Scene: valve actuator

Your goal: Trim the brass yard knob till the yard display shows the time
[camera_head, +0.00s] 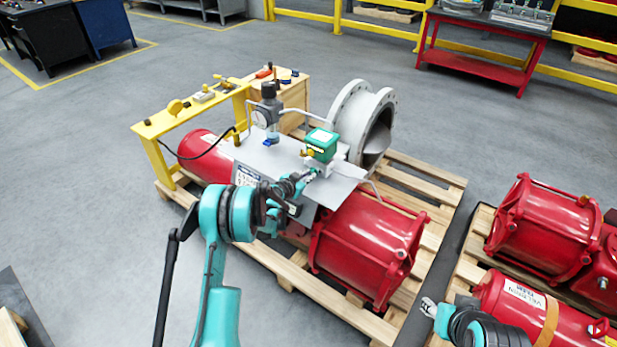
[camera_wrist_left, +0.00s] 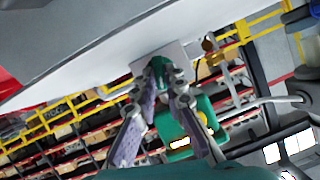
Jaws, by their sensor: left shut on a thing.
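The green display box (camera_head: 321,144) stands on the grey plate above the red actuator, with a pale screen on its top; I cannot read it. A small brass fitting (camera_head: 307,153) shows at its left side. My left gripper (camera_head: 312,173) is just in front of and below the box, shut on a small part there. Its fingers and the part hide most of the brass yard knob.
A gauge and regulator (camera_head: 268,112) stand left of the box on the plate (camera_head: 250,155). A yellow bracket (camera_head: 190,112) is at the left and a grey flanged pipe (camera_head: 362,120) behind. More red actuators (camera_head: 545,225) lie on a pallet at right.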

